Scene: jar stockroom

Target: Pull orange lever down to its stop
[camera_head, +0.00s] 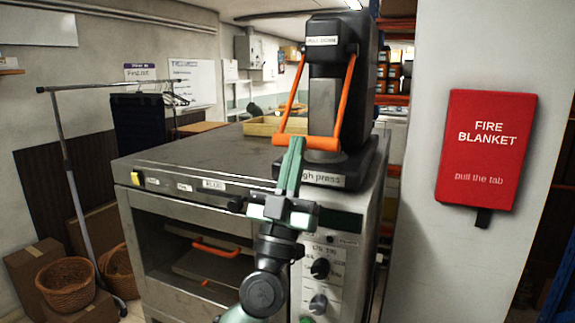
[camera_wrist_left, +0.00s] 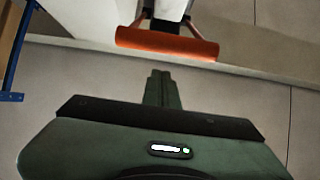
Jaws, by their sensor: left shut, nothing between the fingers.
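The orange lever (camera_head: 308,141) is a U-shaped handle on the black press (camera_head: 326,75). Its two arms run down from the press head to a thick crossbar low in front of the column. In the left wrist view the crossbar (camera_wrist_left: 167,42) lies across the top, just beyond my fingertips. My left gripper (camera_head: 294,150) is shut and empty, its fingers pointing up at the crossbar in the head view. In the wrist view the fingertips (camera_wrist_left: 161,74) show a gap to the bar. My right gripper is not in view.
The press stands on a metal oven cabinet (camera_head: 200,150) with an orange door handle (camera_head: 215,247) and knobs. A wooden tray (camera_head: 275,126) sits behind. A red fire blanket case (camera_head: 487,150) hangs on the right wall. Baskets (camera_head: 66,284) and a clothes rack (camera_head: 62,150) stand left.

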